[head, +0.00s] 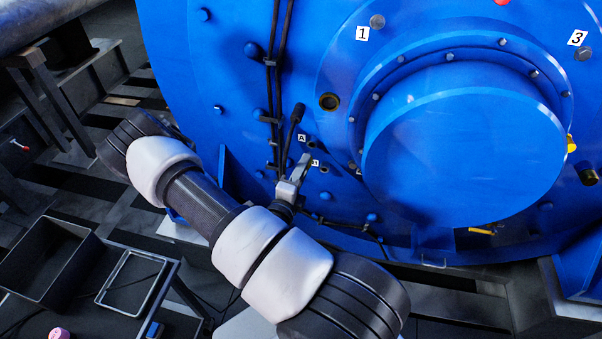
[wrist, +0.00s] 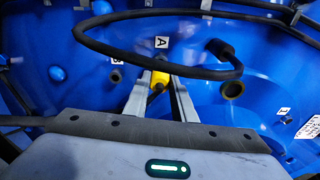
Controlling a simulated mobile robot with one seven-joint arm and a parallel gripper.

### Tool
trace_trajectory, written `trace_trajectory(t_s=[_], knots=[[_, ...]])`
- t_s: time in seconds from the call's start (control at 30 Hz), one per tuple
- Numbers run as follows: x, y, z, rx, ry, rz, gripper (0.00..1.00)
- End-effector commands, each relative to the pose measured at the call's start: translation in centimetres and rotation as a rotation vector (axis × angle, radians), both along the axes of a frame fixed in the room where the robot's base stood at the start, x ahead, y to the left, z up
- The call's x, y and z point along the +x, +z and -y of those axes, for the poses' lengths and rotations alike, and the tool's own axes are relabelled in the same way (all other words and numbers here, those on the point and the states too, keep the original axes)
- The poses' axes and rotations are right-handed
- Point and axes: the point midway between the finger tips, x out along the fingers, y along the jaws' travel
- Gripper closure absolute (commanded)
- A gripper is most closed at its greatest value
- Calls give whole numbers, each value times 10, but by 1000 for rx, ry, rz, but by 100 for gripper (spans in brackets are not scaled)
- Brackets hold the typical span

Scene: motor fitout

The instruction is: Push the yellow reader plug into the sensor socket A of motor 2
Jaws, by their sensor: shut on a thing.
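The yellow reader plug (wrist: 160,78) sits between the two fingers of my gripper (wrist: 158,86) in the wrist view. My gripper is shut on it. The plug is at the blue motor face, just below the label A (wrist: 162,42). Socket A is hidden behind the plug, and I cannot tell whether the plug is in it. In the head view my gripper (head: 304,163) is at the motor face just below the A label (head: 301,138); the plug is not clear there. A dark socket (wrist: 116,76) shows left of the plug, beside a partly visible label (wrist: 116,61).
A thick black cable (wrist: 110,45) loops in front of the motor face, over and right of the plug. A brass-rimmed port (wrist: 232,89) lies to the right. In the head view, the large blue motor (head: 240,100) carries vertical cables (head: 275,70). Dark trays (head: 45,262) stand at lower left.

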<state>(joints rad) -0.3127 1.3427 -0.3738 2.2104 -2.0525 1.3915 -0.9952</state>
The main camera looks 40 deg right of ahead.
Motion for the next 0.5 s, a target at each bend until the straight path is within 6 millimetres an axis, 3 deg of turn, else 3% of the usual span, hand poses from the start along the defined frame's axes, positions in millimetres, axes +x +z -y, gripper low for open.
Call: trace_trajectory(t_s=[0.5], knots=[[14, 0, 17, 0, 0, -1, 98]])
